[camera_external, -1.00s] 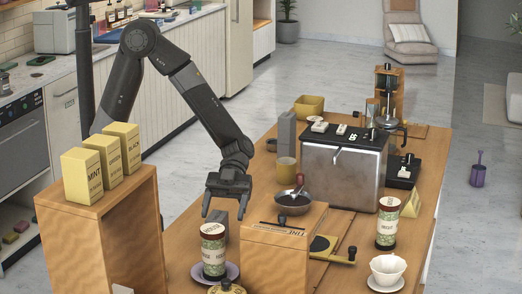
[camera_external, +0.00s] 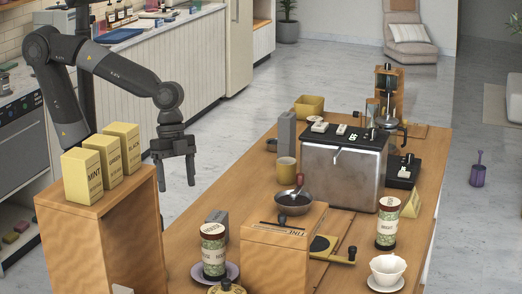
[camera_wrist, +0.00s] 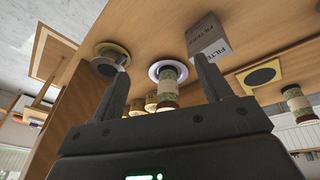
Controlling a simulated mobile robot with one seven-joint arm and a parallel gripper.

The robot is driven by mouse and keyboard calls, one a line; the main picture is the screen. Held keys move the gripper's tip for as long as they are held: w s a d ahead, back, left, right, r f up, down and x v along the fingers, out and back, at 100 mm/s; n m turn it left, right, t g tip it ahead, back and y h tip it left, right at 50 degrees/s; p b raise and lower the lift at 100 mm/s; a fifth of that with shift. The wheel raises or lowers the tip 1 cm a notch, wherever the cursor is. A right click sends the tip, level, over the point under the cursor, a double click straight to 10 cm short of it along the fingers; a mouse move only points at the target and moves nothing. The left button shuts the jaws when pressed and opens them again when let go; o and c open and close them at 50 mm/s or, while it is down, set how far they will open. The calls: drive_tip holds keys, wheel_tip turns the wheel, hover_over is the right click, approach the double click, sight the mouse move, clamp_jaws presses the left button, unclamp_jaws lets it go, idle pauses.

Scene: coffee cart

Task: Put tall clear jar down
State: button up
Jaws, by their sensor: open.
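A similar jar (camera_external: 387,229) stands at the right; I cannot tell which is the tall clear jar. My gripper (camera_external: 176,184) is open and empty, in the air left of the table and away from both jars. In the wrist view, a jar (camera_wrist: 168,88) on a pale saucer (camera_wrist: 154,70) shows between my spread fingers, at a distance.
A wooden stand with yellow boxes (camera_external: 121,145) is close to my gripper. A wooden box (camera_external: 280,262) and a dark bowl (camera_external: 294,202) are right of the left jar. A filters box (camera_wrist: 207,40) shows in the wrist view. A white cup (camera_external: 387,270) stands near right.

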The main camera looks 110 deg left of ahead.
drive_tip(key=s+a+r+n+t+y, duration=0.2)
drive_tip(key=s+r+n+t, duration=0.1)
drive_tip(key=r+n, duration=0.2)
drive_tip(key=shift+s+a+n+t+y, duration=0.2)
drive_tip(key=shift+a+n+t+y, duration=0.1)
